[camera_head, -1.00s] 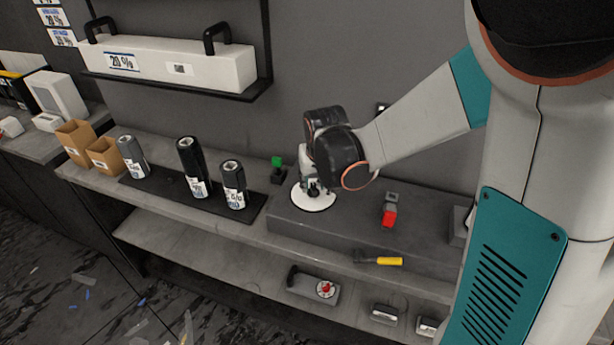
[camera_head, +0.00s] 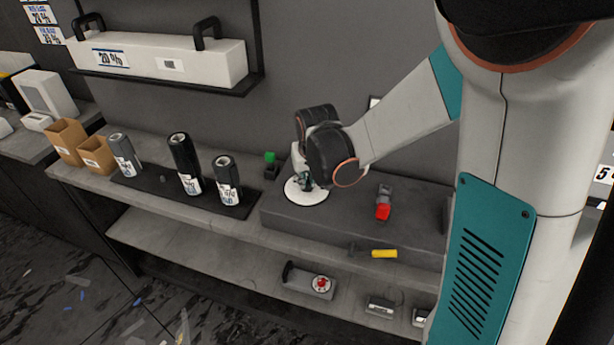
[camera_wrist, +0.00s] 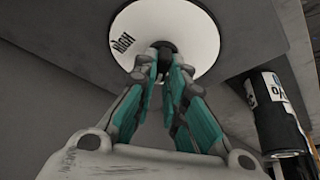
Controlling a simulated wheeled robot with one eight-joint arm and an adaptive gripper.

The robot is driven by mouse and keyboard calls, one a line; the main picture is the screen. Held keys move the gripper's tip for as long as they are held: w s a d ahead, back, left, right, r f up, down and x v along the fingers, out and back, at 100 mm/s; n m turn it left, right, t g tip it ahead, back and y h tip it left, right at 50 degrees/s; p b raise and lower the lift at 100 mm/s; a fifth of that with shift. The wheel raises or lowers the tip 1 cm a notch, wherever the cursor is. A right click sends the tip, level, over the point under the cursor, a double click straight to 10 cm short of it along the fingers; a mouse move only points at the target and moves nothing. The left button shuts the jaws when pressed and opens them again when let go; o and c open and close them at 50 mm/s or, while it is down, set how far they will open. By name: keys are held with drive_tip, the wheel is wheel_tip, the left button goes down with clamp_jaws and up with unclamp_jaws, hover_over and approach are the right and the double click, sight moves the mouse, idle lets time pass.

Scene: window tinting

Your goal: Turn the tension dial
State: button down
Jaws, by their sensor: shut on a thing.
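The tension dial is a round white disc (camera_head: 306,190) with a dark centre, set on the raised grey block of the bench. In the wrist view, the white disc (camera_wrist: 190,30) carries the word "HIGH" on its left side. A dark knob (camera_wrist: 166,50) stands at its centre. My gripper (camera_wrist: 165,62) has its teal-padded fingers closed in on this knob. In the head view, my gripper (camera_head: 305,181) points down at the dial, and my wrist partly hides it.
Black rolls (camera_head: 184,163) stand on a dark mat to the left. A small green-topped item (camera_head: 270,160) is just left of the dial. A red-and-grey tool (camera_head: 384,204) and a yellow-handled tool (camera_head: 383,254) lie to the right. A white box (camera_head: 160,58) sits on a wall shelf above.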

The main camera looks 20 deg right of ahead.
drive_tip(key=shift+n, duration=0.3)
drive_tip(key=shift+n+g+y, duration=0.15)
drive_tip(key=shift+n+y, duration=0.4)
drive_tip(key=shift+n, duration=0.75)
drive_tip(key=shift+n+g+y, duration=0.15)
drive_tip(key=shift+n+y, duration=0.4)
drive_tip(key=shift+n, duration=0.75)
drive_tip(key=c, duration=1.6)
unclamp_jaws()
drive_tip(key=shift+w+f, duration=0.1)
drive_tip(key=shift+c, duration=0.2)
drive_tip(key=v, duration=1.2)
drive_tip(key=shift+s, duration=0.2)
